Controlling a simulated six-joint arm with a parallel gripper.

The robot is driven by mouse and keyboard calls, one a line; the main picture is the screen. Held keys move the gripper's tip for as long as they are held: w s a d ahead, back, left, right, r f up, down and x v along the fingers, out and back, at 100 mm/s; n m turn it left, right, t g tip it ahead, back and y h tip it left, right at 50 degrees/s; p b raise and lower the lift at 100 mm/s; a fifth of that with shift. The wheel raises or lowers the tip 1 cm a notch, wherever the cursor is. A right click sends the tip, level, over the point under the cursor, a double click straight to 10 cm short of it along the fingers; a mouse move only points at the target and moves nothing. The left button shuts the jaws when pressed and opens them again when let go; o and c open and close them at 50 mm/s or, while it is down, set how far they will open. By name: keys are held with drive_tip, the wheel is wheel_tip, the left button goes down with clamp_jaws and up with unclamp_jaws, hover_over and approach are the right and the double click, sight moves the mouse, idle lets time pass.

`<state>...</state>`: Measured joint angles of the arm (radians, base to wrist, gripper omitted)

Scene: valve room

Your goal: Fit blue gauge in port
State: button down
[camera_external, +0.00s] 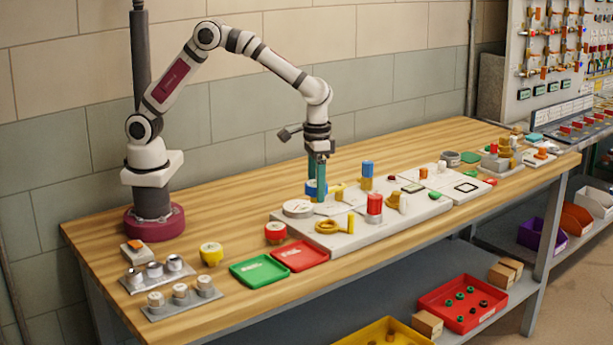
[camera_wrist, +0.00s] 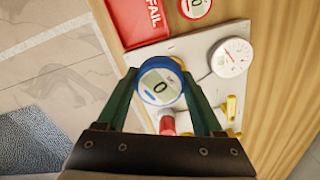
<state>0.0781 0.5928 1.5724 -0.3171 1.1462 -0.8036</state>
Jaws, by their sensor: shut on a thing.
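The blue gauge (camera_external: 314,188) is a short round body with a blue rim. In the wrist view the blue gauge (camera_wrist: 160,88) shows its pale display face with a 0. My gripper (camera_wrist: 160,79) has its two green fingers shut on opposite sides of it. In the external view my gripper (camera_external: 319,176) points down at the back left of the white board (camera_external: 348,240), with the gauge at its fingertips. I cannot tell whether the gauge touches the board. I cannot make out an empty port; the gauge and fingers hide part of the board.
A white dial gauge (camera_external: 298,208) is on the board close by. A red gauge (camera_external: 275,232), yellow gauge (camera_external: 211,253), red tray (camera_external: 300,255) and green tray (camera_external: 258,271) lie left. The back-left wood is clear.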

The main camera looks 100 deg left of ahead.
drive_tip(key=shift+n, duration=0.3)
drive_tip(key=shift+w+a+f, duration=0.4)
drive_tip(key=shift+a+f, duration=0.25)
drive_tip(key=shift+f, duration=0.45)
drive_tip(key=shift+w+a+f, duration=0.4)
drive_tip(key=shift+a+f, duration=0.25)
drive_tip(key=shift+f, duration=0.5)
drive_tip(key=shift+w+a+f, duration=0.4)
drive_tip(key=shift+a+f, duration=0.25)
drive_tip(key=shift+f, duration=0.45)
drive_tip(key=shift+f, duration=0.25)
drive_tip(key=shift+f, duration=0.3)
drive_tip(key=shift+f, duration=0.55)
unclamp_jaws()
drive_tip(key=shift+r, duration=0.15)
